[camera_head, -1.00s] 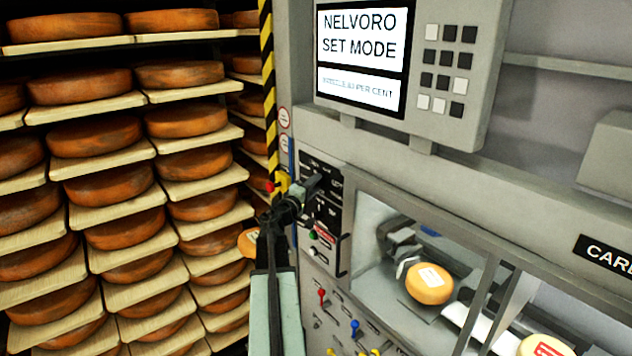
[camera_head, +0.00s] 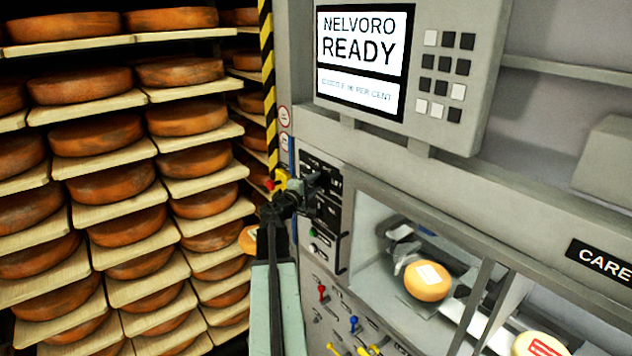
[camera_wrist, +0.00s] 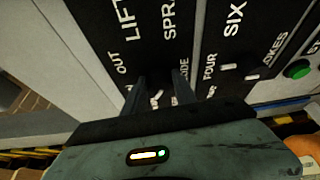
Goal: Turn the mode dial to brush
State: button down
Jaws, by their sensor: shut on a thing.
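My gripper (camera_head: 316,184) is at the black control panel (camera_head: 335,225) on the machine's left side. In the wrist view my gripper (camera_wrist: 156,82) is shut on the mode dial (camera_wrist: 157,98), which is mostly hidden between the dark fingers. Panel lettering around it reads OUT, LIFT, SPRA (cut off), part of MODE, FOUR and SIX. The word brush is not visible, and the dial's pointing direction cannot be told. The screen (camera_head: 361,50) above reads NELVORO READY, with a smaller, blurred line ending in PER CENT.
Shelves of orange cheese wheels (camera_head: 95,136) fill the left. A striped post (camera_head: 269,90) stands beside the machine. A windowed chamber (camera_head: 400,235) holds a labelled cheese (camera_head: 427,281). A green button (camera_wrist: 298,68) is right of my gripper; coloured levers (camera_head: 354,323) are below.

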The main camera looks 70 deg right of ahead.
jog(key=shift+a+f+n+y+p, duration=0.1)
jog(key=shift+n+y+p, duration=0.2)
jog(key=shift+n+p, duration=0.1)
dwell(1.6)
dwell(0.4)
jog(key=c, duration=1)
grip_release()
jog(key=a, duration=0.2)
jog(key=w+a, duration=0.1)
jog(key=a, duration=0.4)
jog(key=shift+w+a+r, duration=0.25)
jog(key=shift+a+r, duration=0.05)
jog(key=shift+a, duration=0.05)
